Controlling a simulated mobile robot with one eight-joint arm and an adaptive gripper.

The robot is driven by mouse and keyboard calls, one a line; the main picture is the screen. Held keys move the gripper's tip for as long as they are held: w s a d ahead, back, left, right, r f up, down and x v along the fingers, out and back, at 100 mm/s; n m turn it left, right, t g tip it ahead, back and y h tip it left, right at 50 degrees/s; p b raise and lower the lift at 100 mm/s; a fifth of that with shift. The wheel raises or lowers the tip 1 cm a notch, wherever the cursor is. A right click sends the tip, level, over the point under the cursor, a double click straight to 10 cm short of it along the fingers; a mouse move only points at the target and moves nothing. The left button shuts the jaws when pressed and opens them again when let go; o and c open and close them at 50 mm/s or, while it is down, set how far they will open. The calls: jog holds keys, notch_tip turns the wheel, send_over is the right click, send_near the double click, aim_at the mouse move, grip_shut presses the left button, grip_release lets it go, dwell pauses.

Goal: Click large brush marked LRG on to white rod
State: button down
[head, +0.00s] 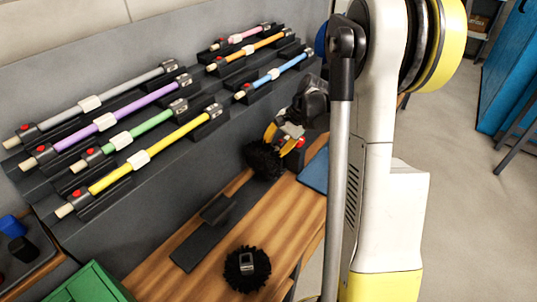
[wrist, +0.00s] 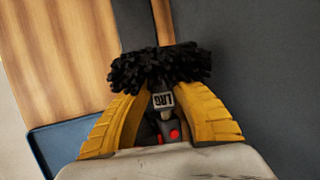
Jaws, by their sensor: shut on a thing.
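My gripper (head: 284,134) is shut on the large brush (head: 263,160), held above the back of the wooden bench, close to the rack. In the wrist view the large brush (wrist: 160,68) sits between the yellow fingers (wrist: 160,115). Its black bristles point away from me, and its neck shows an upside-down LRG label and a red button. Several coloured rods lie tilted on the rack. None looks plainly white; the palest is a light grey rod (head: 120,90) at the upper left. The gripper is apart from the rods.
A second black brush (head: 247,274) stands on the wooden bench (head: 290,225). A dark grey holder (head: 203,240) lies behind it. The grey rack (head: 150,192) rises along the back. A green box (head: 88,285) is at the lower left and a blue mat (head: 314,172) at the bench's right.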

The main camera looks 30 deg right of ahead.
jog(key=shift+w+d, duration=0.25)
jog(key=shift+d, duration=0.45)
jog(key=c, duration=1.2)
grip_release()
jog(key=shift+o, duration=0.2)
jog(key=shift+r, duration=0.1)
jog(key=v, duration=1.2)
jog(key=s+a+r+n+h, duration=0.1)
jog(key=s+a+r+n, duration=0.1)
jog(key=a, duration=0.5)
jog(key=s+a+r+n+h, duration=0.2)
jog(key=s+a+n, duration=0.1)
jog(key=a, duration=0.4)
jog(key=s+a+f+n+t+h, duration=0.1)
jog(key=s+a+n+t, duration=0.3)
jog(key=s+a+n, duration=0.4)
jog(key=s+a, duration=0.2)
jog(key=shift+s+a+f+h, duration=0.3)
jog(key=shift+a+f+h, duration=0.05)
jog(key=shift+f+h, duration=0.05)
